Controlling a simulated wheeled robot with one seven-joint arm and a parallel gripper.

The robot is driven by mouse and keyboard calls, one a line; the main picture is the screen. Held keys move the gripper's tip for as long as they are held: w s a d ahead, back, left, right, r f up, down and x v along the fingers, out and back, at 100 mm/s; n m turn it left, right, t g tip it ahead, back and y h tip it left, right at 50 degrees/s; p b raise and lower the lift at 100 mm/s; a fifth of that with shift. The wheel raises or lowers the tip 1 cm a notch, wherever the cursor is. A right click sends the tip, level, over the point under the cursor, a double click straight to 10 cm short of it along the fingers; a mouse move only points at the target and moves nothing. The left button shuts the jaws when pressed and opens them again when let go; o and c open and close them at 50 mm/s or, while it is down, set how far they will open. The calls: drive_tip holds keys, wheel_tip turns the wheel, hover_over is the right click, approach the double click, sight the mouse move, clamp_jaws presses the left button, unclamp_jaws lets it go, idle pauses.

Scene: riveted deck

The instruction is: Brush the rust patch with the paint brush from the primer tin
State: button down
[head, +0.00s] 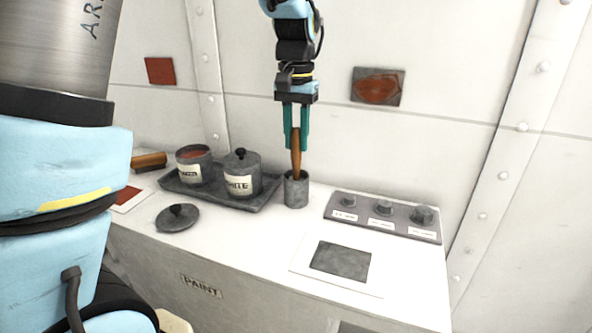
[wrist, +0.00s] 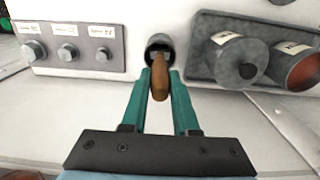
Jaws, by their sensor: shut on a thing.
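The rust patch (head: 377,89) is a reddish-brown blotch on a dark grey plate on the back wall. My gripper (head: 296,147) points down and is shut on an orange-brown wooden handle (head: 296,163), seemingly the paint brush. The handle stands nearly upright in a small grey cup (head: 297,192); its lower end is hidden inside. The wrist view also shows the handle (wrist: 160,83) between the teal fingers and the cup (wrist: 160,42) beyond. The open primer tin (head: 188,172), with reddish paint inside and a partly readable label, stands in the tray at left.
A lidded tin marked WHITE (head: 242,184) shares the dark tray (head: 220,199). A loose lid (head: 177,217) lies in front. A panel with three knobs (head: 383,214) stands right of the cup, behind a grey square (head: 341,261). A red square (head: 160,71) hangs on the wall.

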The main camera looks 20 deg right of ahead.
drive_tip(key=shift+r, duration=0.15)
drive_tip(key=shift+r+p, duration=3.95)
drive_tip(key=shift+r, duration=0.4)
